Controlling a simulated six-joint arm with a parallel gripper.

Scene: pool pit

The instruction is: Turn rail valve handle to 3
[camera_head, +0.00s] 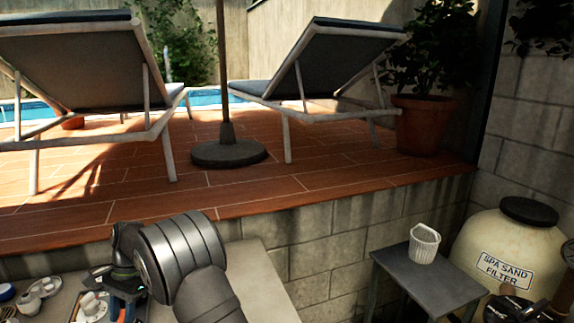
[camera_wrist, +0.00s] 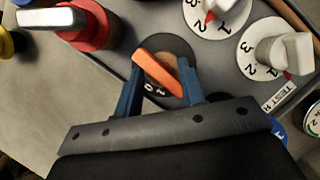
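In the wrist view, an orange bar handle (camera_wrist: 158,74) sits slantwise on a dark round dial (camera_wrist: 176,46) with white numerals; "0" and "1" show near its lower edge. I cannot read a 3 on it. My gripper (camera_wrist: 161,72) has its blue fingers apart, one on each side of the handle. The handle's ends lie close to the fingers; I cannot tell whether they touch. In the head view, my gripper (camera_head: 122,300) is over the bench at the lower left, and my arm hides part of the bench.
Two white numbered dials with pale handles, an upper one (camera_wrist: 205,22) and a right one (camera_wrist: 262,68), stand close to the right. A red valve (camera_wrist: 92,30) with a white handle stands left. A small table (camera_head: 425,278) with a white basket (camera_head: 424,244) stands right.

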